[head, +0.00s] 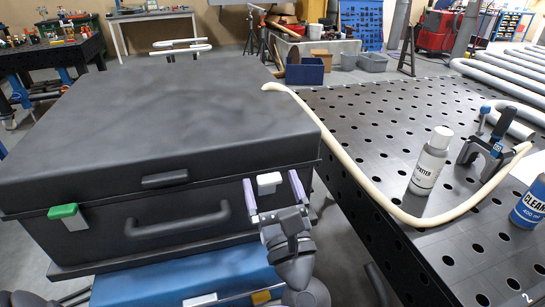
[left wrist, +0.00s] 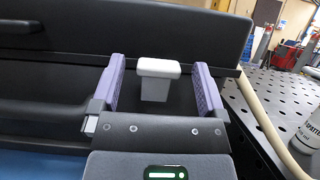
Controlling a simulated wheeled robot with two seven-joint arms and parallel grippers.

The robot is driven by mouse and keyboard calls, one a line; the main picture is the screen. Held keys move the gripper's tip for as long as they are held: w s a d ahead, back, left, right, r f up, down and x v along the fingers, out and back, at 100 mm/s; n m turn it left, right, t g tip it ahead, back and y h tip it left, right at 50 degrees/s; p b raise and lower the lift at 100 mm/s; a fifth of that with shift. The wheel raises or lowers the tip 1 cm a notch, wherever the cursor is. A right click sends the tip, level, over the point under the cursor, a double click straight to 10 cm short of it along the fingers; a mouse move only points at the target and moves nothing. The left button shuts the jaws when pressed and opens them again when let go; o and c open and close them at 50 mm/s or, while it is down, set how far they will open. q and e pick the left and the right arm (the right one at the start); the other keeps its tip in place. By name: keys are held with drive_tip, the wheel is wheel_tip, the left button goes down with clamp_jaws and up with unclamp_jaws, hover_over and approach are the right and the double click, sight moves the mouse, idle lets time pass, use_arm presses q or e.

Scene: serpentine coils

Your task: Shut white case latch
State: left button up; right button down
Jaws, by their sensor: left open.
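The white latch (head: 269,183) sits on the front of the black case (head: 150,215), right of the handle, near the lid seam. In the left wrist view the white latch (left wrist: 157,79) stands between the two purple fingers of my left gripper (left wrist: 157,88), with gaps on both sides. My left gripper (head: 273,195) is open in front of the case, its fingers reaching towards it. The lid (head: 165,110) lies down on the case body. Whether the latch is fastened I cannot tell. My right gripper is not in view.
A green latch (head: 66,216) sits at the case's left front, with a black handle (head: 177,222) between the latches. A perforated black table (head: 365,125) at right holds a cream hose (head: 345,168), a grey-white bottle (head: 430,162), a clamp (head: 488,145) and a blue bottle (head: 530,205).

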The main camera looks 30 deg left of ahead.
use_arm(q)
drive_tip(key=shift+w+a+r, duration=0.15)
drive_tip(key=shift+a, duration=0.05)
drive_tip(key=shift+d, duration=0.1)
drive_tip(key=shift+c, duration=0.4)
clamp_jaws()
drive_tip(key=p, duration=0.2)
drive_tip(key=r+g+h+p, duration=0.1)
drive_tip(key=shift+w+a+r+p, duration=0.1)
drive_tip(key=shift+a+r+p, duration=0.05)
drive_tip(key=shift+a+p, duration=0.2)
drive_tip(key=shift+w+h+p, duration=0.1)
drive_tip(key=shift+h+p, duration=0.2)
drive_tip(key=shift+h, duration=0.1)
drive_tip(key=shift+f, duration=0.35)
